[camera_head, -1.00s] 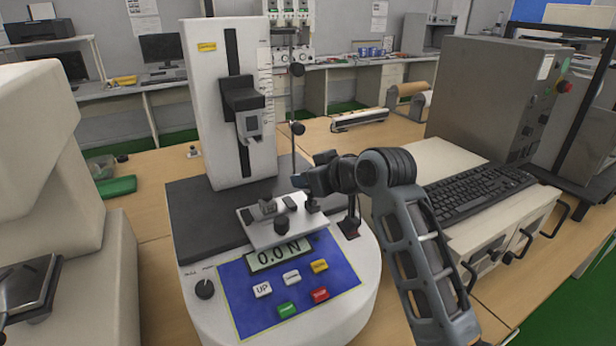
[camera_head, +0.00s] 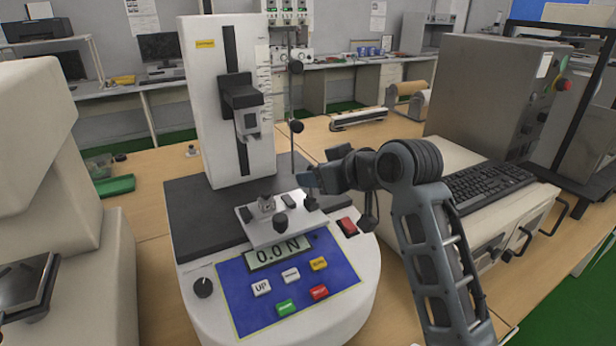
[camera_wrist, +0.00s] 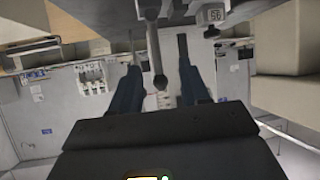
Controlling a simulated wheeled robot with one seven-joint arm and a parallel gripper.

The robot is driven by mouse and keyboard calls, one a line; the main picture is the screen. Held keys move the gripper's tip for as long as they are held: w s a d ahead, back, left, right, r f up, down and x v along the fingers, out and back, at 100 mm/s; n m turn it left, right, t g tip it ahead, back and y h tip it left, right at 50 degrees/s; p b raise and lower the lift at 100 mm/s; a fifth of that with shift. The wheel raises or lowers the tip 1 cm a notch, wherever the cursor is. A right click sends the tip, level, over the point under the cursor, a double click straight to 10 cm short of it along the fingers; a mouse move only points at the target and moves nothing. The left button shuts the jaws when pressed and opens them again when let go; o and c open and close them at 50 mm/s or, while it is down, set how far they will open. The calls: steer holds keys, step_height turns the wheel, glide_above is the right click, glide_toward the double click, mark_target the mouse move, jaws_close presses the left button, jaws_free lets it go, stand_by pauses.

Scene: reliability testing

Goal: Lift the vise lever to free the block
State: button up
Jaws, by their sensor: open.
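The vise (camera_head: 262,230) is a light metal plate on the front of the white force tester. It carries a small grey metal block (camera_head: 266,203), black clamp pieces and a black knob (camera_head: 281,222). I cannot tell which black part is the lever. My gripper (camera_head: 307,184) is just right of the plate, close to its right black clamp piece, with nothing seen held. In the wrist view my gripper (camera_wrist: 158,58) is open, its two dark fingers apart. A rod with a black ball (camera_wrist: 160,82) shows between the fingers there; its depth is unclear.
The tester's white column (camera_head: 200,110) with a black slide stands behind the vise. A thin upright rod with black balls (camera_head: 297,127) rises behind my gripper. A red switch (camera_head: 348,226) is at the right. A keyboard (camera_head: 485,190) and grey cabinet (camera_head: 490,100) stand farther right.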

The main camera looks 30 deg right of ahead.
steer(key=v, duration=0.3)
steer(key=shift+s+r, duration=0.15)
steer(key=shift+s, duration=0.1)
steer(key=s+a+f, duration=0.1)
steer(key=s+f, duration=0.1)
steer(key=f, duration=0.1)
steer(key=s+a+f+m, duration=0.1)
steer(key=s+f, duration=0.2)
steer(key=f, duration=0.1)
steer(key=s+a+f+m, duration=0.1)
steer(key=s+a+f, duration=0.1)
steer(key=s+f, duration=0.1)
steer(key=shift+f+t+h, duration=0.3)
steer(key=shift+t+h, duration=0.1)
steer(key=s+a+f+m+t+h, duration=0.1)
steer(key=s+a+f, duration=0.15)
steer(key=s, duration=1.05)
steer(key=s+a+f+m+h, duration=0.1)
steer(key=s+f, duration=0.2)
steer(key=s, duration=1)
steer(key=s+r+n, duration=0.1)
steer(key=s+r, duration=0.4)
steer(key=s, duration=0.5)
steer(key=shift+s+d+n+t, duration=0.3)
steer(key=shift+t, duration=0.1)
